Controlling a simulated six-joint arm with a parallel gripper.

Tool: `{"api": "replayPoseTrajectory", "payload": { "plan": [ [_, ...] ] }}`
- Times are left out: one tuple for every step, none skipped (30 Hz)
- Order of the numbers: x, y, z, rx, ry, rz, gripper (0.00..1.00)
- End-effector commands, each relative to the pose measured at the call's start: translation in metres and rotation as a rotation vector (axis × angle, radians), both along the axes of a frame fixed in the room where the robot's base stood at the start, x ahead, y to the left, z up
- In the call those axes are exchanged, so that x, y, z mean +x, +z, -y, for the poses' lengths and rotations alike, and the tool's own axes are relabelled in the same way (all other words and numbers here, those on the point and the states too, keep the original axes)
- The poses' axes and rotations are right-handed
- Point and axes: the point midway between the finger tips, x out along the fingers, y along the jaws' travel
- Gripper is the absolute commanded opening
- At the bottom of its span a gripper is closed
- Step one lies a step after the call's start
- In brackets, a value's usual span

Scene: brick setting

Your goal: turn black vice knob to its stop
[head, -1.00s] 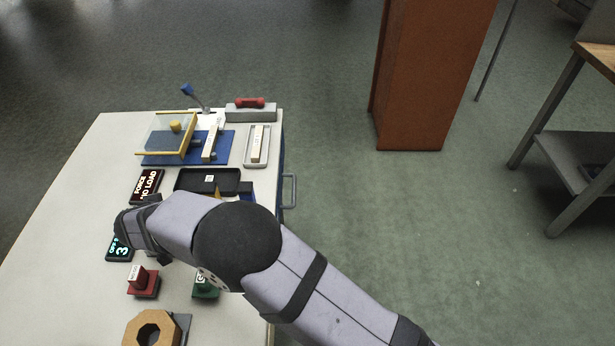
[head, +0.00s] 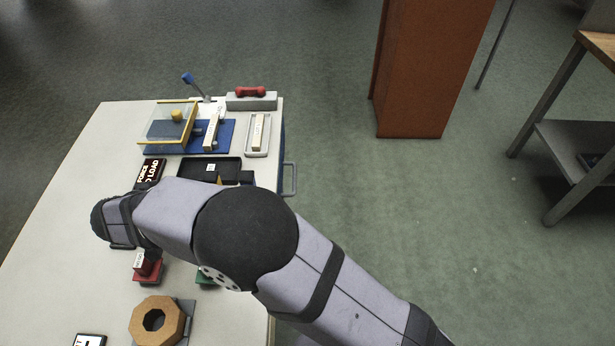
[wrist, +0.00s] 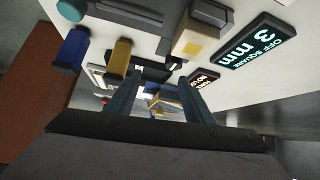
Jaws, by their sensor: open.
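A small vice-like holder with a pale block (wrist: 197,42) between dark grey jaws shows at the top of the wrist view. A dark rounded piece (wrist: 172,62) below the block may be the black vice knob; I cannot tell for sure. My gripper (wrist: 159,77) is open, its two fingers apart with nothing held between them. The dark piece lies beyond the fingertips, and I see no clear contact. In the head view my arm covers the vice, its knob and the gripper.
A display reading "off square 3 mm" (wrist: 257,40) stands beside the vice. A force display (head: 150,171), black tray (head: 225,162), blue machine with clear guard (head: 168,126), red block (head: 148,268) and octagonal ring (head: 138,320) share the table. The left table area is clear.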

Motion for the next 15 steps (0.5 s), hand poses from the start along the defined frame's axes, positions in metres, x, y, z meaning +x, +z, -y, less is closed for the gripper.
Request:
{"api": "replayPoseTrajectory", "payload": {
  "plan": [
    [0.004,0.006,0.009,-0.016,-0.003,-0.004,0.47],
    [0.006,0.008,0.014,-0.026,-0.004,-0.007,0.47],
    [0.009,0.010,0.020,-0.041,-0.004,-0.012,0.47],
    [0.011,0.011,0.025,-0.052,-0.004,-0.016,0.47],
    [0.012,0.012,0.030,-0.061,-0.004,-0.020,0.47],
    [0.015,0.014,0.037,-0.074,-0.005,-0.025,0.47],
    [0.017,0.015,0.042,-0.085,-0.005,-0.029,0.47],
    [0.018,0.017,0.047,-0.095,-0.006,-0.034,0.47],
    [0.020,0.019,0.053,-0.106,-0.007,-0.039,0.47],
    [0.022,0.020,0.058,-0.116,-0.006,-0.044,0.47],
    [0.023,0.021,0.063,-0.126,-0.006,-0.048,0.47],
    [0.025,0.022,0.070,-0.138,-0.007,-0.057,0.47],
    [0.026,0.024,0.075,-0.145,-0.009,-0.061,0.47],
    [0.028,0.025,0.081,-0.153,-0.011,-0.067,0.47],
    [0.029,0.026,0.087,-0.164,-0.011,-0.076,0.47]
  ]
}}
